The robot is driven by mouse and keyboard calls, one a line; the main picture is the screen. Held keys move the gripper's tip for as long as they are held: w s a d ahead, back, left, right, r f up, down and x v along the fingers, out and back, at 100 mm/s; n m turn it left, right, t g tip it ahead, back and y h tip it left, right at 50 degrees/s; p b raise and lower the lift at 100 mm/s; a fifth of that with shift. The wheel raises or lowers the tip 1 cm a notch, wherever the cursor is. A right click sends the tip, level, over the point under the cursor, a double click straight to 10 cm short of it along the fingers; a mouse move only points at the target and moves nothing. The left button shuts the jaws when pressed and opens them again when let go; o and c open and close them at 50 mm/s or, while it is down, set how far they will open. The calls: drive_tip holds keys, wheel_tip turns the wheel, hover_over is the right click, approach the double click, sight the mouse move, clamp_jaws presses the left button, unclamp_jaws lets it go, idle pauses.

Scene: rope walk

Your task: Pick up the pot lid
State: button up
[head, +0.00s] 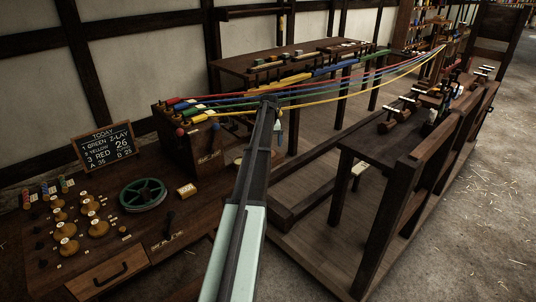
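I cannot make out a pot lid for certain. A small round tan rim (240,161) shows at the right end of the bench, just left of my arm and partly hidden by it; I cannot tell what it is. My arm rises from the bottom middle to a joint in front of the coloured ropes.
A dark bench (95,230) at left holds a green reel (143,195), several wooden spools (68,246) and a chalkboard (104,145). Coloured ropes (350,82) run from a wooden box (200,150) to the back right. A wooden frame (425,165) stands at right; open floor (480,240) lies beyond it.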

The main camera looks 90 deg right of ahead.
wheel_tip(320, 180, down, 4)
drive_tip(key=shift+d+r, duration=0.1)
drive_tip(key=shift+r, duration=0.1)
drive_tip(key=c, duration=1.1)
